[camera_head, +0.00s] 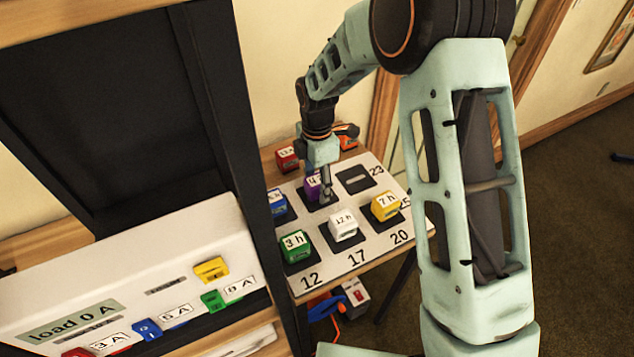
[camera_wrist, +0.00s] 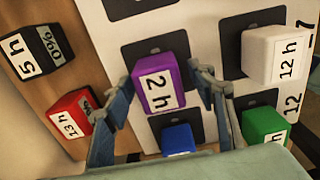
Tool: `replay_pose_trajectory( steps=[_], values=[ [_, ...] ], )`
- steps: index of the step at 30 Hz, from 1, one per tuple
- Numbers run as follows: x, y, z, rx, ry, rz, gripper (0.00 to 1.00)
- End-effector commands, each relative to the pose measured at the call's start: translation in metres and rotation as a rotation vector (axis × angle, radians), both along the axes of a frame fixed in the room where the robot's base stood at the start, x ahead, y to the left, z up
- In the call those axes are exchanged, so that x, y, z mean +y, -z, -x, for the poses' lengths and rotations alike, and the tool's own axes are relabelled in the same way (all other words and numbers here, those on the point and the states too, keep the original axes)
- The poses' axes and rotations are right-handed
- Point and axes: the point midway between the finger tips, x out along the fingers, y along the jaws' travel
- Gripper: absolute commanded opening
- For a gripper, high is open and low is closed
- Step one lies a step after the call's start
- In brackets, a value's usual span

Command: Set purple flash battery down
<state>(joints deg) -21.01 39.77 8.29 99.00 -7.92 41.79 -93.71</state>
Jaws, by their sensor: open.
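The purple battery (camera_head: 312,188) sits at a dark pad in the back row of the white numbered board (camera_head: 383,238). In the wrist view the purple battery (camera_wrist: 167,75) shows a white label ending in "2 h". My gripper (camera_head: 326,188) is down at this battery. In the wrist view its two fingers (camera_wrist: 162,80) stand open on either side of the battery, with a gap visible at the right finger; contact at the left finger is unclear. The battery's underside is hidden.
Blue (camera_head: 277,203), green (camera_head: 295,248), white (camera_head: 343,228) and yellow (camera_head: 385,206) batteries stand close by on the board. One pad (camera_head: 354,180) to the right is empty. A red battery (camera_head: 287,160) stands behind the board. A white load box (camera_head: 150,262) is at left.

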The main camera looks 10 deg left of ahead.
Motion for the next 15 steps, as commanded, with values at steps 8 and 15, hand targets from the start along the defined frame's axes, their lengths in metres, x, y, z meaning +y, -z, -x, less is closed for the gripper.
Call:
replay_pose_trajectory(
  steps=[8, 15],
  values=[
    [0.000, -0.052, -0.002, -0.007, 0.001, -0.003, 0.52],
    [0.000, -0.099, -0.001, -0.004, 0.001, -0.002, 0.52]
  ],
)
